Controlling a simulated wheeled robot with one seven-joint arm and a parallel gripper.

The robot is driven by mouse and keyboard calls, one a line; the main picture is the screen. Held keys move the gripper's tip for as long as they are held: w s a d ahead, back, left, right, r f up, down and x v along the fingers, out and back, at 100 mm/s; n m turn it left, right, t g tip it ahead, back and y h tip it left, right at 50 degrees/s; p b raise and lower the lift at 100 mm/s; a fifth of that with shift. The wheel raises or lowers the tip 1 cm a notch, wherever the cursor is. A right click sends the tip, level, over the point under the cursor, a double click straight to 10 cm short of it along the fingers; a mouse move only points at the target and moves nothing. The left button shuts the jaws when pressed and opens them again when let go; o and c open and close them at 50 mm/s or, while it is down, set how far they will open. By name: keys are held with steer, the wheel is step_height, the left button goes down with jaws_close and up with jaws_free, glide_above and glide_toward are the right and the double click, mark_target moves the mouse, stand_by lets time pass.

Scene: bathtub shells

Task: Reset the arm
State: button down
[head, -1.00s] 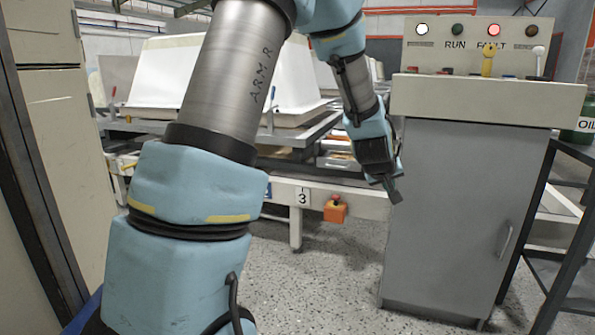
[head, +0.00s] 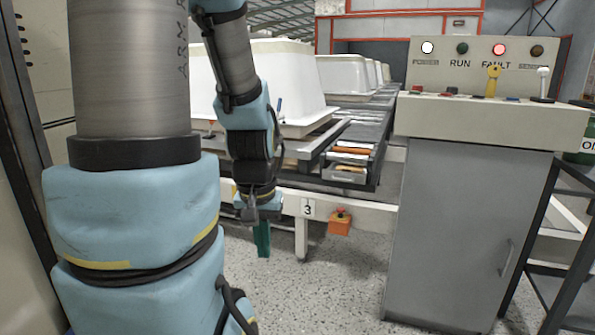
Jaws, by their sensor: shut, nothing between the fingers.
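My arm rises along the left of the head view, with the upper links leaving the top edge, and its forearm comes back down beside the white tub shells. My gripper (head: 251,214) hangs at its lower end, pointing down, in front of the pale conveyor rail (head: 355,207). Its jaws are small and dark here; they are shut and hold nothing. A green upright piece (head: 262,240) shows just below it; I cannot tell what it belongs to.
An orange button box (head: 340,222) hangs on the rail. White tub shells (head: 290,80) stand behind. Speckled floor between is clear.

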step_height(320, 180, up, 27)
steer(key=p, duration=2.5)
steer(key=shift+r, duration=0.1)
